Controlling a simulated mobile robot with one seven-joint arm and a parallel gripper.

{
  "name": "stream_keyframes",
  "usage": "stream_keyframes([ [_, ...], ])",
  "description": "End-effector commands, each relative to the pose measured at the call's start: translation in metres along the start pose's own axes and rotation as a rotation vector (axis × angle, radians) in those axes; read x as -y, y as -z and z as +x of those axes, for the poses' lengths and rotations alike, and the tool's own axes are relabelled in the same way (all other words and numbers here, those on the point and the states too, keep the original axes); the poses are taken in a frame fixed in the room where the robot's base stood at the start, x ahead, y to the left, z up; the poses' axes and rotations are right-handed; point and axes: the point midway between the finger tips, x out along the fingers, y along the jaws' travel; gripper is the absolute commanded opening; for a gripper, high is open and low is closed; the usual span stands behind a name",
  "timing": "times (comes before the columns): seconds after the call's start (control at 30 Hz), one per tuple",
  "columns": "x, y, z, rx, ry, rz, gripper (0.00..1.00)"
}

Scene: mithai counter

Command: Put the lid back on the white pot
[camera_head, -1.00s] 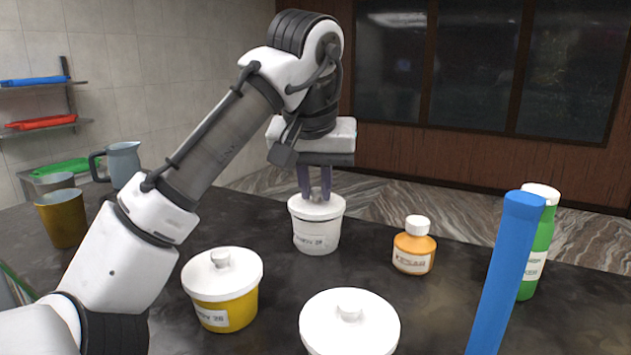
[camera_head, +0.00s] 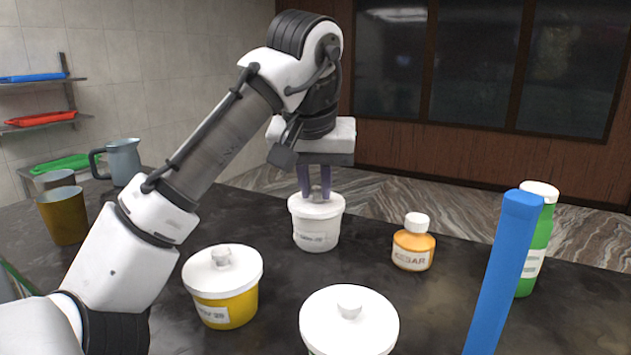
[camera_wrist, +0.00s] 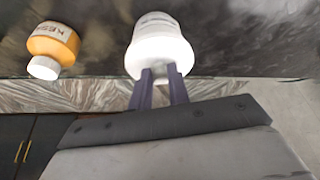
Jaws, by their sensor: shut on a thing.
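The white pot (camera_head: 316,232) with a printed label stands upright at the back of the dark counter. Its white lid (camera_head: 330,206) sits on top of the pot, looking level, with no clear gap at the rim. My gripper (camera_head: 314,193) points down over the pot with its fingers shut on the lid's knob, which the fingers mostly hide. In the wrist view, the two purple fingers (camera_wrist: 160,84) meet the lid (camera_wrist: 162,60) at the knob.
A yellow pot with white lid (camera_head: 228,312) and another white-lidded pot (camera_head: 350,318) stand in front. An orange KESAR bottle (camera_head: 413,247) is right of the white pot. A blue upright bar (camera_head: 503,275) and green bottle (camera_head: 536,250) stand further right. Metal cups and a jug (camera_head: 124,162) are left.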

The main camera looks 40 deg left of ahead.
Motion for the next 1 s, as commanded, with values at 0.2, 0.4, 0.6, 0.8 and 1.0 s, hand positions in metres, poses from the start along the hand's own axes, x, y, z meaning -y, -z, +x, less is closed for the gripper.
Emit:
stream_keyframes([
  [0.2,-0.0001,0.0001,-0.0003,0.0,0.0,0.0,0.0],
  [0.4,-0.0001,0.0003,-0.0008,0.0,0.0,0.001,0.0],
  [0.6,-0.0003,0.0,-0.0001,0.0,0.001,0.001,0.0],
  [0.8,-0.0002,-0.0001,0.0002,0.0,0.001,0.001,0.0],
  [1.0,-0.0002,-0.0001,0.0002,0.0,0.0,0.0,0.27],
])
